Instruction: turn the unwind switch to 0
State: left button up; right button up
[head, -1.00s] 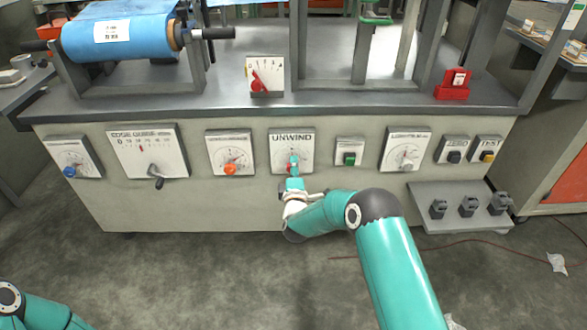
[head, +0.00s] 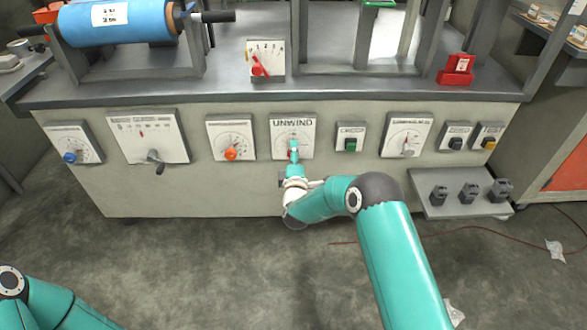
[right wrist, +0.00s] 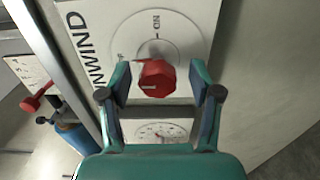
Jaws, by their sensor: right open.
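The white UNWIND panel (head: 308,131) is on the front of the machine, near its middle. In the right wrist view its lettering runs sideways up the panel (right wrist: 99,15). Its red switch knob (right wrist: 155,76) sits on a round dial, with ON marked at the dial's top in that view. The knob's pointed tip faces left there, toward a mark that is hard to read. My right gripper (right wrist: 160,80) is open, with one finger on each side of the knob; contact cannot be told. In the head view the right gripper (head: 293,152) covers most of the knob. My left gripper is out of view.
A panel with an orange knob (head: 231,154) is to the left, and a green button panel (head: 350,138) to the right. A grey shelf (head: 455,206) juts out at lower right.

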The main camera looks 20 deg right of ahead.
jog(key=v, duration=1.1)
jog(key=shift+s, duration=0.2)
jog(key=shift+a, duration=0.1)
jog(key=s+d+f+g, duration=0.1)
jog(key=s+d+f, duration=0.15)
jog(key=d, duration=0.25)
jog(key=s+a+f+m+g+y, duration=0.4)
jog(key=s+f+g, duration=0.2)
jog(key=s+f, duration=0.5)
jog(key=s+a+f+m+g+y, duration=0.2)
jog(key=s+a+m+g, duration=0.15)
jog(key=s, duration=0.35)
jog(key=s+a+f+m+g+y, duration=0.1)
jog(key=s+a+f+m+g, duration=0.15)
jog(key=s+m, duration=0.3)
jog(key=s+a+f+m+g+y, duration=0.2)
jog(key=s+m+g, duration=0.15)
jog(key=s, duration=0.45)
notch_tip(320, 180, up, 33)
jog(key=p, duration=3.3)
jog(key=shift+f, duration=0.2)
